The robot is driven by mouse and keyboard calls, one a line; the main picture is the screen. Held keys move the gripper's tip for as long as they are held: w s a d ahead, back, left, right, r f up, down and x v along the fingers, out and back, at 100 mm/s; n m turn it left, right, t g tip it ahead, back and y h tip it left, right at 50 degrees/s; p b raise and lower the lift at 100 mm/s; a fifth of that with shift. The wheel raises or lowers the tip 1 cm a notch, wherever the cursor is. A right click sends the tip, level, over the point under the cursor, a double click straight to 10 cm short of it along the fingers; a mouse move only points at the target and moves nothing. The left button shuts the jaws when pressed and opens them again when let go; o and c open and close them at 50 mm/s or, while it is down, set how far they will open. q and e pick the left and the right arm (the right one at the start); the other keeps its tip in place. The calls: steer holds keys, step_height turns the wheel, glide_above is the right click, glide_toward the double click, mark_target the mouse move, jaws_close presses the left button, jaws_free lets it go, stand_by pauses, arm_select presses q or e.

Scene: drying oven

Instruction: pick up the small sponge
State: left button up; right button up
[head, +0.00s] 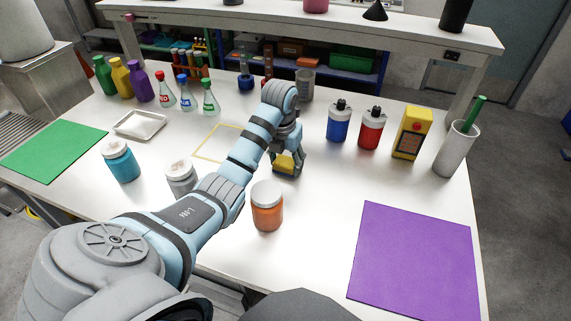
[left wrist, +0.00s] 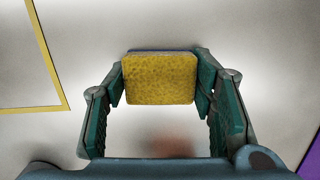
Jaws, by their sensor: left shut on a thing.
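The small sponge is yellow with a thin blue layer at its back edge. In the left wrist view the sponge (left wrist: 158,78) sits between the two green-padded fingers of my left gripper (left wrist: 160,88), which is shut on it. In the head view the sponge (head: 284,163) shows below the left gripper (head: 290,155), over the middle of the white table. I cannot tell whether it touches the table. Part of it is hidden by the fingers. My right gripper is not in view.
A yellow square outline (head: 208,153) lies left of the gripper. An orange jar (head: 267,208) stands in front, with a grey-lidded jar (head: 181,180) to the left. Blue (head: 338,126) and red (head: 370,133) bottles stand to the right. A purple mat (head: 418,262) lies front right.

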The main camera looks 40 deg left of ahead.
mark_target(286, 161)
arm_select(q)
steer(key=shift+r, duration=0.1)
steer(key=shift+r, duration=0.35)
step_height(286, 161, up, 19)
steer(key=p, duration=1.8)
steer(key=shift+o, duration=0.3)
